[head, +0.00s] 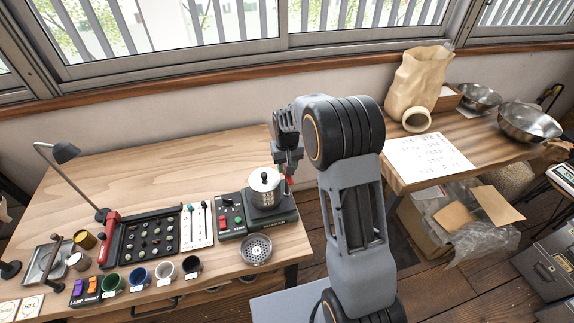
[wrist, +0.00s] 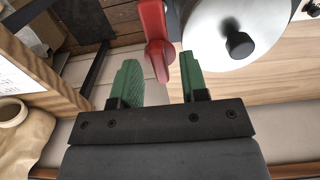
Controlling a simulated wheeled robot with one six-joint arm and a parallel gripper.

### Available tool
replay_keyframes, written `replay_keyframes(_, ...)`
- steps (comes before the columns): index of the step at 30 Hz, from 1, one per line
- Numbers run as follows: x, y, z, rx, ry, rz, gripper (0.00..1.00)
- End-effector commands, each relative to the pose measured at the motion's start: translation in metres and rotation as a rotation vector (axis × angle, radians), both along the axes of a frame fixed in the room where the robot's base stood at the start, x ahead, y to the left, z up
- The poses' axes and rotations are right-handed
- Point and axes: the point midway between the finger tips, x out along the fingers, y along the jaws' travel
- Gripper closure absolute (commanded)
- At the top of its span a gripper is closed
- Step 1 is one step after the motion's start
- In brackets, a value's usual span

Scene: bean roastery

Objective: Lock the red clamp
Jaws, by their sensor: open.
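The red clamp (wrist: 155,35) shows in the wrist view as a red lever beside the lidded steel pot (wrist: 222,28). In the head view only a small red part of it (head: 288,181) shows at the pot's right side (head: 264,187), beneath my gripper. My gripper (wrist: 160,75) is open, with its two green fingers apart and nothing held. In the picture the rounded end of the lever lies between the fingertips; I cannot tell if it touches them. In the head view my gripper (head: 286,166) is just right of the pot. I cannot tell whether the clamp is locked.
The pot stands on a dark green base (head: 270,221) with a control panel (head: 231,213) at its left. A perforated steel dish (head: 256,249) is in front. A bean tray (head: 150,238) and several cups stand further left. A second table with a paper bag (head: 415,82) is at right.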

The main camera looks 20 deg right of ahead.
Motion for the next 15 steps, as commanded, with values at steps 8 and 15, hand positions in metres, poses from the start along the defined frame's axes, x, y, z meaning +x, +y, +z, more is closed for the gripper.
replay_keyframes(8,0.0,0.0,-0.0068,0.0,-0.001,0.0,0.6)
replay_keyframes(15,0.0,0.0,-0.0065,0.0,-0.001,0.0,0.67)
